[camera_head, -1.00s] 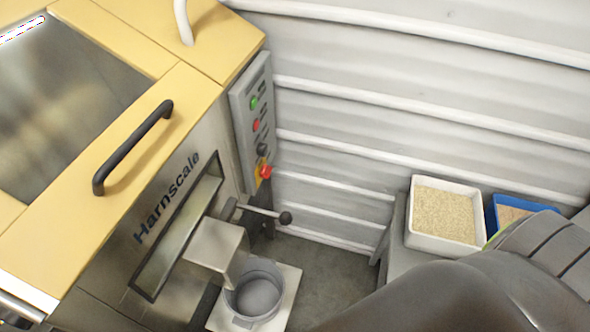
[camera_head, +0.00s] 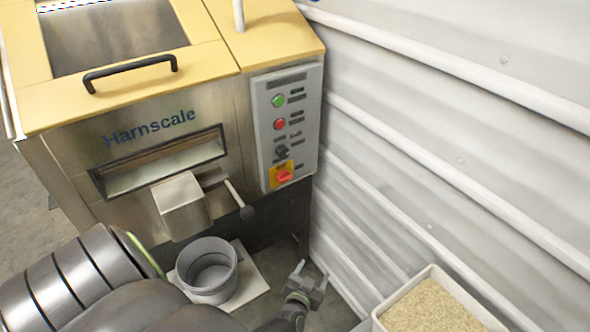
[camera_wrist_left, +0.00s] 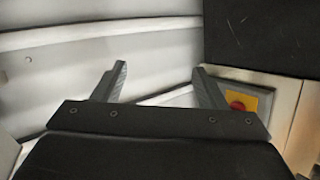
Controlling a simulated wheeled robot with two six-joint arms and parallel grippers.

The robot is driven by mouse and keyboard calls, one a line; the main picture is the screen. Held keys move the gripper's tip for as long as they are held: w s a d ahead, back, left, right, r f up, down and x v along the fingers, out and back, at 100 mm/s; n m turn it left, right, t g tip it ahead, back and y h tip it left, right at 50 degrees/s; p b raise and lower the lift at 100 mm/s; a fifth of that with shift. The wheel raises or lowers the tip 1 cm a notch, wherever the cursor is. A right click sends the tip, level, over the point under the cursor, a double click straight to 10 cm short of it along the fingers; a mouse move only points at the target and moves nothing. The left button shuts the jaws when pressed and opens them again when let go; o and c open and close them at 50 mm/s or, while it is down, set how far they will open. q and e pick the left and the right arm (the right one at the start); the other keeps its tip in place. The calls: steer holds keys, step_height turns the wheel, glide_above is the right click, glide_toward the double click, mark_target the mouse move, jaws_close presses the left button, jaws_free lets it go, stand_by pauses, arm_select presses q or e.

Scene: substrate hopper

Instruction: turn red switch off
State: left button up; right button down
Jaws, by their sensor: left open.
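The red switch (camera_head: 285,176) is a red knob on a yellow plate, low on the grey control panel (camera_head: 268,150) of the Harnscale machine. It also shows in the left wrist view (camera_wrist_left: 237,102), at the right, just beyond one finger. The knob's exact turn position is too small to tell. My left gripper (camera_head: 309,277) is in the head view below and slightly right of the panel, apart from the switch. In the left wrist view its two fingers (camera_wrist_left: 160,68) are spread with nothing between them. My right gripper is not in view.
A green button (camera_head: 278,101), a red button (camera_head: 279,124) and a black knob (camera_head: 281,152) sit above the switch. A lever with a black ball (camera_head: 247,212) sticks out left of it. A grey bucket (camera_head: 208,268) stands below. The ribbed wall (camera_head: 420,140) is close at right.

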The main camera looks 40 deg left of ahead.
mark_target(287, 180)
arm_select(q)
steer(key=w+a+r+n+g+y+b, duration=0.35)
steer(key=r+n+g+y+b, duration=0.2)
steer(key=r+n, duration=0.2)
steer(key=w+a+r+n+g+y+b, duration=0.2)
steer(key=w+r+n+g+y+b, duration=0.25)
steer(key=r+n+y, duration=0.35)
steer(key=shift+m+t+h, duration=0.35)
steer(key=shift+m+t, duration=0.05)
steer(key=shift+m, duration=0.55)
steer(key=x, duration=0.5)
steer(key=b+x, duration=0.1)
steer(key=x, duration=1)
steer(key=shift+w+r, duration=0.35)
steer(key=shift+w, duration=0.1)
steer(key=shift+w+a, duration=0.1)
steer(key=shift+a, duration=0.3)
steer(key=c, duration=1)
